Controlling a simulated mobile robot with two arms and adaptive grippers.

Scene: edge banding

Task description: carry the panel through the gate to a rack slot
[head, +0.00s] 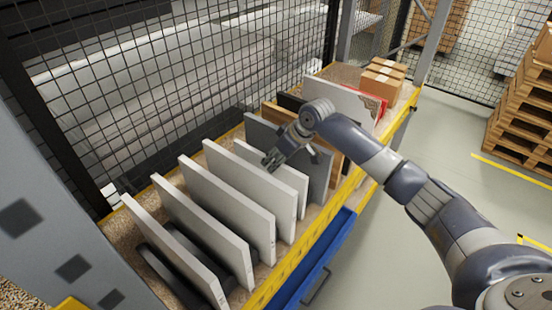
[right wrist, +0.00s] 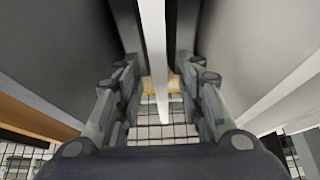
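A shorter white panel (head: 285,187) stands upright in the rack (head: 290,272), between a larger white panel (head: 232,198) and a dark grey panel (head: 318,175). My right gripper (head: 270,162) is at its top edge, reaching in from the right. In the right wrist view, a thin white panel edge (right wrist: 153,40) runs between the two fingers of my right gripper (right wrist: 158,78). The fingers are spread, with a visible gap on each side of the edge. My left gripper is not in view. I cannot make out a gate.
Several white panels (head: 165,250) lean in slots at the near left. Brown and dark panels, a red-edged panel and cardboard boxes (head: 381,84) stand farther along. Wire mesh (head: 130,90) closes the back. A blue bin (head: 312,272) is below; pallets (head: 525,105) are at right. The floor between is open.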

